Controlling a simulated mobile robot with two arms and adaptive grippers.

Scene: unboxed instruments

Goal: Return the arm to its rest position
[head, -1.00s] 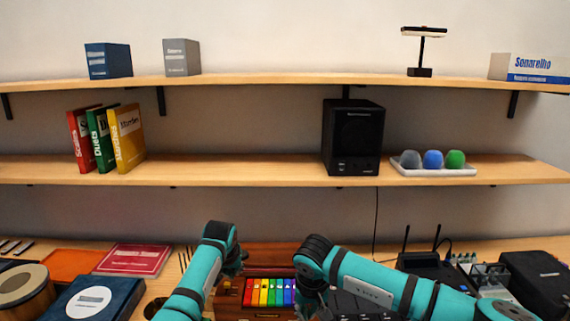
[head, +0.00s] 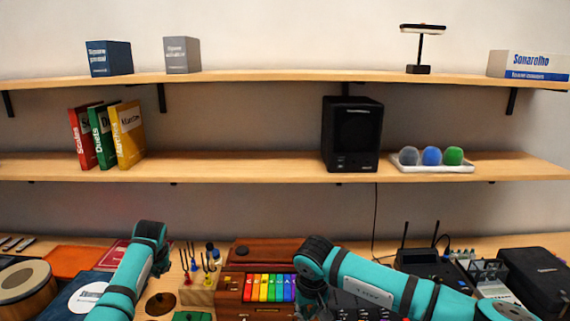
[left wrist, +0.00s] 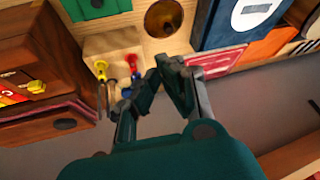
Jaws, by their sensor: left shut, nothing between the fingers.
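My left arm reaches up from the bottom left in the head view, its elbow-like dark end above the desk. My left gripper (head: 161,262) is small and partly hidden there. In the left wrist view the left gripper (left wrist: 160,76) shows two dark fingers shut with nothing between them, apart from the things below. My right arm crosses the lower right of the head view. My right gripper (head: 312,299) hangs dark beside the colored keys, and its fingers are too unclear to judge.
A wooden instrument with colored keys (head: 254,288) stands at the desk middle. A wooden block (head: 201,295) with tuning forks is left of it. A blue box (head: 75,292) lies further left. Shelves above hold books (head: 127,133) and a black speaker (head: 352,135).

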